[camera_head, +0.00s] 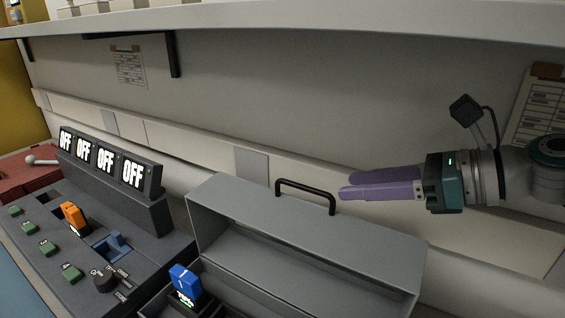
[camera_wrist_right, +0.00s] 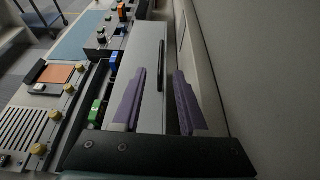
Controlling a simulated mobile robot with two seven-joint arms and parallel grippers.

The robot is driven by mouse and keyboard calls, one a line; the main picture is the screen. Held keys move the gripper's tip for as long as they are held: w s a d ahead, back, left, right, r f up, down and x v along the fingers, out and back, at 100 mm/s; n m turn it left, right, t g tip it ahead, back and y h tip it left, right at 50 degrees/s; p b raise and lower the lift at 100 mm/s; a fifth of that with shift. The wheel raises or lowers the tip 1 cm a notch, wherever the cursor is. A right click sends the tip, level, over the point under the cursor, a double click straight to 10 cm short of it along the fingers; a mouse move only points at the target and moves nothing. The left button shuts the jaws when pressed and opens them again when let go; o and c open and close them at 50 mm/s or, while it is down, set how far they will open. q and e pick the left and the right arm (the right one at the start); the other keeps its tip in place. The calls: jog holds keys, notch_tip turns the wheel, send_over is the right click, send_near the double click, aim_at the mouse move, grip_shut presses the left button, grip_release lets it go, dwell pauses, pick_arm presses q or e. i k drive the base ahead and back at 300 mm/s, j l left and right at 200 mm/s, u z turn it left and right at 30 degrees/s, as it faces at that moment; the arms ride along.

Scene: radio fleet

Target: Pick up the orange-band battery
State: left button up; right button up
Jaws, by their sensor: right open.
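The orange-topped battery (camera_head: 73,215) stands upright in a slot of the dark grey console (camera_head: 140,248) at the left of the head view. Its lower part is dark with a small light patch. A small orange piece (camera_wrist_right: 121,9) shows at the far top in the right wrist view. My right gripper (camera_head: 343,184), with purple fingers, is open and empty, above and behind the grey case, well to the right of the battery. The fingers also show apart in the right wrist view (camera_wrist_right: 159,73). My left gripper is not in view.
The grey case (camera_head: 305,235) with a black handle (camera_head: 306,188) lies between my right gripper and the console. A blue-topped battery (camera_head: 184,281) stands before it. Displays reading OFF (camera_head: 105,159) line the console's back. A shelf (camera_head: 300,20) overhangs the wall.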

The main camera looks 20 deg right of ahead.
aim_at(75, 214)
jog(key=k, duration=1)
